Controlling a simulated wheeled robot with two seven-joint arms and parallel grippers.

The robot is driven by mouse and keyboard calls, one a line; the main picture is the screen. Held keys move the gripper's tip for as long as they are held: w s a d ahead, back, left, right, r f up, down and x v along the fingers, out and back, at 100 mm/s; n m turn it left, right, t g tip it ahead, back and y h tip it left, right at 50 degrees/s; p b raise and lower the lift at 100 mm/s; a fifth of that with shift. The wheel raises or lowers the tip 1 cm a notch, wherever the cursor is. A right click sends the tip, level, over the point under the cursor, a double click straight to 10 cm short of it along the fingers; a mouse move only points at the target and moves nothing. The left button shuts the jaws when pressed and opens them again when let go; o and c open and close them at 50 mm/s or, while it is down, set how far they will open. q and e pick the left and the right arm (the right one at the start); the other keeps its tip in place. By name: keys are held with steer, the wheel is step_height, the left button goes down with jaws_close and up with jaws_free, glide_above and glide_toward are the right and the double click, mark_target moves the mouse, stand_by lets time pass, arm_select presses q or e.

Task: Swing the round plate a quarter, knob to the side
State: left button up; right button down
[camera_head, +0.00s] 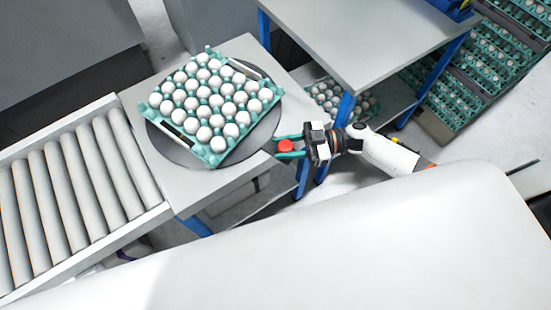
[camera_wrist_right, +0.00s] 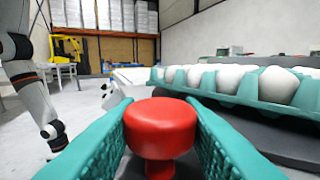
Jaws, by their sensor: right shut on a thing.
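The round grey plate (camera_head: 163,143) lies on a light table and carries a teal egg tray (camera_head: 212,158) full of white eggs. The tray sits at a slant on the plate. A red knob (camera_head: 286,146) stands at the plate's right edge in the head view. My right gripper (camera_head: 289,147) is shut on the knob, with one teal finger on each side of it. In the right wrist view the red knob (camera_wrist_right: 160,130) sits between both fingers, and the tray's side (camera_wrist_right: 240,99) is behind it to the right. My left gripper is not in view.
A roller conveyor (camera_head: 75,190) adjoins the table at the left. A grey table with blue legs (camera_head: 350,45) stands at the upper right, with another egg tray (camera_head: 325,93) on its lower shelf. Stacked egg trays (camera_head: 485,65) stand at the far right.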

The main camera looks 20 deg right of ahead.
steer(key=shift+w+d+f+n+g+b, duration=0.1)
steer(key=shift+w+d+n+g+b, duration=0.35)
steer(key=shift+w+d+g+b, duration=0.35)
steer(key=shift+w+d+f+n+g+b, duration=0.1)
steer(key=shift+w+d+n+g+b, duration=0.35)
steer(key=shift+d+g+b, duration=0.4)
steer(key=shift+w+d+r+b, duration=0.15)
steer(key=shift+w+d+b, duration=0.15)
steer(key=shift+b, duration=0.25)
steer(key=c, duration=1)
jaws_free()
steer(key=d+b, duration=0.3)
steer(key=d, duration=0.9)
